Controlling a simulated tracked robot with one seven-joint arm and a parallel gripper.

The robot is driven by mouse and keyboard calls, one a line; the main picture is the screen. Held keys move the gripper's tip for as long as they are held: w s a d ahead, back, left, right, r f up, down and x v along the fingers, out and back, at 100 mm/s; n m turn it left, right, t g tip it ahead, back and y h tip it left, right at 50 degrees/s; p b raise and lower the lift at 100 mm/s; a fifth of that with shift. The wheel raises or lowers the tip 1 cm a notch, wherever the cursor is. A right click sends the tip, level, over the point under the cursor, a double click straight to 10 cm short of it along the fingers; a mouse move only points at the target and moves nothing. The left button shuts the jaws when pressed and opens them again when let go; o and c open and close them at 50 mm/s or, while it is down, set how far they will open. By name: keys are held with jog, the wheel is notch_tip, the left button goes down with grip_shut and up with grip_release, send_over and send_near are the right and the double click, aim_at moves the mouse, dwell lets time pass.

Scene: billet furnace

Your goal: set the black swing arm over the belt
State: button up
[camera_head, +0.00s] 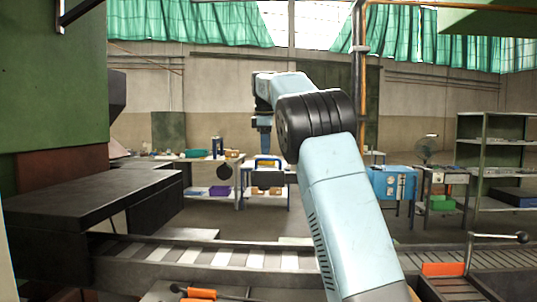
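The slatted belt (225,257) runs from left to right across the lower picture, behind my pale blue arm. Another dark bar with a black knob (175,288) and an orange part lies low in front of the belt. I cannot tell for sure which of these is the black swing arm. My gripper (264,150) hangs down beyond my arm's bend, small and far from both bars. Its fingers are too small to make out.
A dark machine bench (95,205) stands at the left, by a green wall. An orange block (443,269) is by the belt at the right. Tables with boxes, a blue cabinet (392,184) and a green shelf rack (490,150) stand behind. Open floor lies between.

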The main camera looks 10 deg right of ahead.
aim_at(266, 160)
jog(key=shift+w+d+f, duration=0.1)
jog(key=shift+w+f, duration=0.05)
jog(key=shift+f, duration=0.6)
jog(key=shift+w+f, duration=0.15)
jog(key=shift+f, duration=0.6)
jog(key=shift+c, duration=0.5)
grip_shut()
